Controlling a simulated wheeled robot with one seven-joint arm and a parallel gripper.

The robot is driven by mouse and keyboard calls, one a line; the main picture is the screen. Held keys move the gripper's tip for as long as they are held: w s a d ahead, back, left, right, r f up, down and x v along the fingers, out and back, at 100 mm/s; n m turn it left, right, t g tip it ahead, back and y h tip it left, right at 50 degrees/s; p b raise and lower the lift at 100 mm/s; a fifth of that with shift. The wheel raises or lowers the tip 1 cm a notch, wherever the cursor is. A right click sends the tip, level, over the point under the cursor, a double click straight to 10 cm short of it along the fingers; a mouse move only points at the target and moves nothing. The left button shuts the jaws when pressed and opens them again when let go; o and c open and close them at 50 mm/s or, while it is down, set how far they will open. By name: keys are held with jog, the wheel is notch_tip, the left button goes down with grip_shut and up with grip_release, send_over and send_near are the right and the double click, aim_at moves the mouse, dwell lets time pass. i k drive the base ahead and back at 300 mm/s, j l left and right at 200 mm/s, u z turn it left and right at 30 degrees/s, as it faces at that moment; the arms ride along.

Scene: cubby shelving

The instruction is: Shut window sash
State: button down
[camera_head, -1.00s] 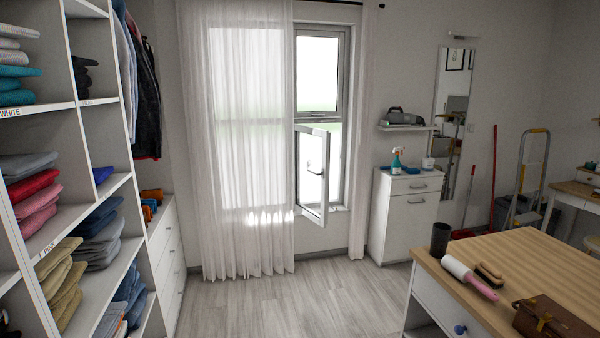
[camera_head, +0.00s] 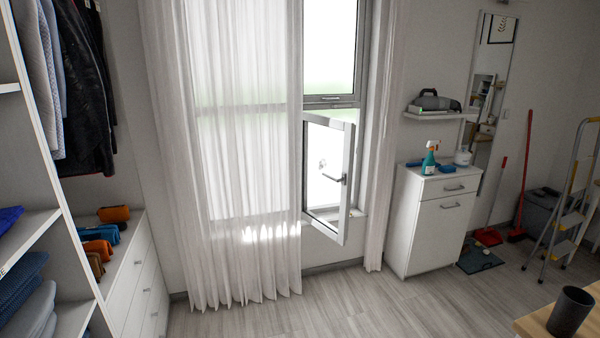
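The window sash (camera_head: 348,180) is the lower white-framed pane of the window. It stands swung open into the room, with its dark handle (camera_head: 335,178) on the frame's free side. The fixed window frame (camera_head: 361,60) is behind it, with another pane above. A sheer white curtain (camera_head: 235,150) hangs just left of the sash and covers the left part of the window. My gripper is not in view.
A white cabinet (camera_head: 432,225) with a spray bottle (camera_head: 430,158) on top stands right of the window. Cubby shelving (camera_head: 45,130) and drawers (camera_head: 145,280) line the left. A table corner with a dark cup (camera_head: 570,312) is at lower right. The floor (camera_head: 350,305) before the window is clear.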

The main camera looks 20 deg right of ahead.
aim_at(340, 235)
jog(key=i+z, duration=0.15)
jog(key=i, duration=0.4)
jog(key=i+z, duration=0.15)
jog(key=i, duration=0.4)
jog(key=i+j+z, duration=0.15)
jog(key=i, duration=0.4)
jog(key=i+j+z, duration=0.2)
jog(key=i, duration=0.35)
jog(key=i+l, duration=0.1)
jog(key=i, duration=1.05)
jog(key=l+z, duration=0.05)
